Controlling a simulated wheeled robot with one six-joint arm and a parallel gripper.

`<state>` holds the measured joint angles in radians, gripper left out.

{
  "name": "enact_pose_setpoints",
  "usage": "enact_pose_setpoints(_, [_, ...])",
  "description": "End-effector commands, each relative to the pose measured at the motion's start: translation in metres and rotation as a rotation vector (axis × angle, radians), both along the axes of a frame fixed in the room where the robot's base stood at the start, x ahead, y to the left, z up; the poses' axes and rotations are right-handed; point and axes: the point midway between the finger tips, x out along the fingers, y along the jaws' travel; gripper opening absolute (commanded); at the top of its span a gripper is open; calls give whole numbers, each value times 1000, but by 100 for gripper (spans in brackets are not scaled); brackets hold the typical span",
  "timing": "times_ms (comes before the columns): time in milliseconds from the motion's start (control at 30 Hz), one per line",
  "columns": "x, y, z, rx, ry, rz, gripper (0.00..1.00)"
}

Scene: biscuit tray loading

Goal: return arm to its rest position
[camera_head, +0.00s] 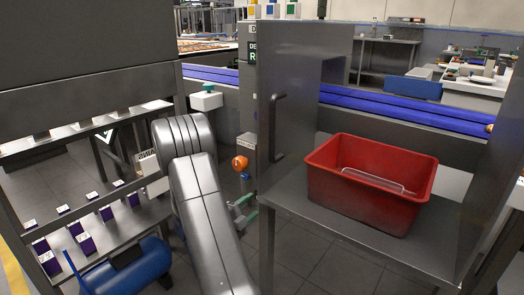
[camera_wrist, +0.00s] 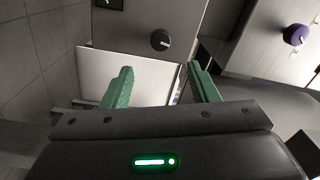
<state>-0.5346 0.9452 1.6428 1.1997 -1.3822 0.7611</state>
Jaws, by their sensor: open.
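My gripper (camera_wrist: 162,86) shows in the wrist view with two green fingers spread wide apart and nothing between them. In the head view my gripper (camera_head: 243,208) is partly hidden behind my grey arm, low and left of the metal cabinet. My arm reaches up from the bottom centre of the head view and bends over. A red bin (camera_head: 345,204) stands on the cabinet's shelf to the right, with a clear tray (camera_head: 374,181) inside it. My gripper is apart from both.
The metal cabinet (camera_head: 298,66) with its upright handle stands close right of my arm. A rack (camera_head: 130,206) with purple-and-white boxes and a blue cylinder (camera_head: 128,272) are at left. A blue conveyor (camera_head: 400,105) runs behind. A dark knob (camera_wrist: 161,40) faces my gripper. Grey floor lies below.

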Motion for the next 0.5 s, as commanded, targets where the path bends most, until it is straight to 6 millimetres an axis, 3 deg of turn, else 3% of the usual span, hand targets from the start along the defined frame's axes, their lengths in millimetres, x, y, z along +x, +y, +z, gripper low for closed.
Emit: enact_pose_setpoints(500, [79,-58,2,1,-4,-3,54])
